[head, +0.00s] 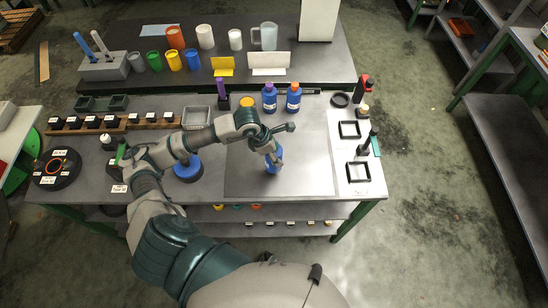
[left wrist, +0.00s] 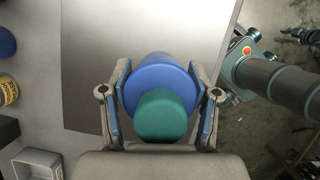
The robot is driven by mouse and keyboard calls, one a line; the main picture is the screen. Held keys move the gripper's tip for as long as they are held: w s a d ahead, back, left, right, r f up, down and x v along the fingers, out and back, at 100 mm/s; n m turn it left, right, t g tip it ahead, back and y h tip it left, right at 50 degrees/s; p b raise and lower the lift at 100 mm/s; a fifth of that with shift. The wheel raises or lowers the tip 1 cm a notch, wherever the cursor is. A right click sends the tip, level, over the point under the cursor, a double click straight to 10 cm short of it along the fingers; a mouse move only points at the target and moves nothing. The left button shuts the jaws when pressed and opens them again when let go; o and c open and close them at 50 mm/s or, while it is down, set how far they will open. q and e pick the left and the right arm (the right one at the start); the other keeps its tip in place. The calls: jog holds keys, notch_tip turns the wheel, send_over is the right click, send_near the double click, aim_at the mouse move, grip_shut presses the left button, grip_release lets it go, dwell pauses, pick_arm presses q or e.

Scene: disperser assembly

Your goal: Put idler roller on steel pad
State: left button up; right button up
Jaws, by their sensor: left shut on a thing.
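The idler roller, a blue cylinder with a green end (left wrist: 162,115), is between the fingers of my left gripper (left wrist: 160,100) in the left wrist view. In the head view, the left gripper (head: 274,155) points down, with the blue roller (head: 271,168) at its tips. My left gripper is shut on the roller. I cannot tell whether the roller touches the pad.
Blue bottles (head: 269,97) and a purple-topped holder stand beyond the pad. Black square frames (head: 358,172) and dark tools are to its right. Another blue round part (head: 187,172) lies left, under my arm. A grey tray (head: 197,117) sits farther back. The pad's right half is clear.

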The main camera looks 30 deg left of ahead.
pick_arm(q)
jog(key=shift+s+a, duration=0.3)
jog(key=shift+s, duration=0.05)
jog(key=f, duration=0.3)
jog(key=shift+w+d+p, duration=0.1)
jog(key=shift+d+p, duration=0.1)
jog(key=shift+p, duration=0.15)
jog(key=shift+w+f, duration=0.1)
jog(key=shift+f, duration=0.1)
jog(key=shift+d, duration=0.1)
jog(key=o, duration=1.4)
jog(key=shift+f, duration=0.1)
jog(key=shift+o, duration=1)
